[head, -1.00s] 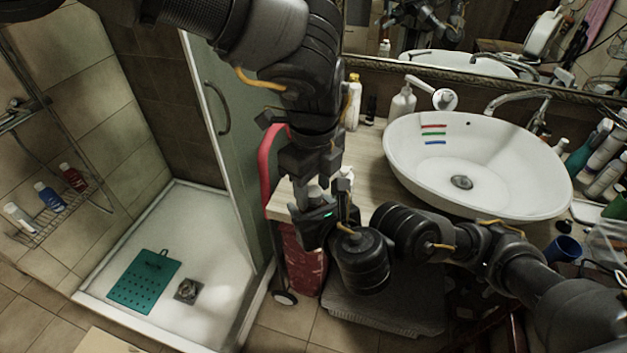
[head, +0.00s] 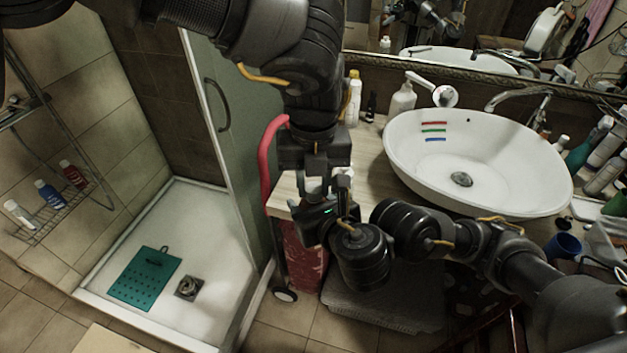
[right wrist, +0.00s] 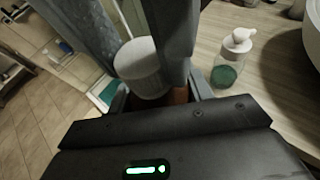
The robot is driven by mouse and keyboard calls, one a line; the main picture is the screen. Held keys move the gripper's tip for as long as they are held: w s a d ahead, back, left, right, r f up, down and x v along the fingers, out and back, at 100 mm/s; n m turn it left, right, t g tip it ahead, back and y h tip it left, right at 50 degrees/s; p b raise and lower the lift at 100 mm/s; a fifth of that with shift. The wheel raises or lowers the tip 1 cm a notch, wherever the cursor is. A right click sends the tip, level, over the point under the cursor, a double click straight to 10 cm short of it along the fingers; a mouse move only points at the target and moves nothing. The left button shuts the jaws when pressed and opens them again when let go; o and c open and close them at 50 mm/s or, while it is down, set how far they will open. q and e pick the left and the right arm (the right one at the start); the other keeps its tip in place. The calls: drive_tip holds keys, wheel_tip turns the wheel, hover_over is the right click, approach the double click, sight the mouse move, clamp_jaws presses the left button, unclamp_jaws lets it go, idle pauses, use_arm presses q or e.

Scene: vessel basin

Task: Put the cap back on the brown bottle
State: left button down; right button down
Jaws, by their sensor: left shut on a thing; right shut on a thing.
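My left gripper (head: 316,178) comes down from above at the counter's left end. In the right wrist view its two grey fingers (right wrist: 135,45) are shut on the white ribbed cap (right wrist: 140,68). My right gripper (head: 322,214) is just below it and also shows in the right wrist view (right wrist: 158,98). It is shut on the brown bottle, of which a small brown part (right wrist: 180,95) shows under the cap. The cap is right above the bottle's top. The bottle's mouth is hidden, so I cannot tell whether the cap touches it.
A pump bottle with green liquid (right wrist: 228,68) stands on the wooden counter (right wrist: 272,75) close to the right. The white basin (head: 405,165) is farther right, with a white dispenser (head: 402,101) behind it. The shower's glass door (head: 228,130) is left of the arms.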

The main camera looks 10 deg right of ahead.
use_arm(q)
drive_tip(key=shift+m, duration=0.3)
drive_tip(key=c, duration=1.1)
unclamp_jaws()
drive_tip(key=shift+r, duration=2.3)
drive_tip(key=shift+c, duration=0.4)
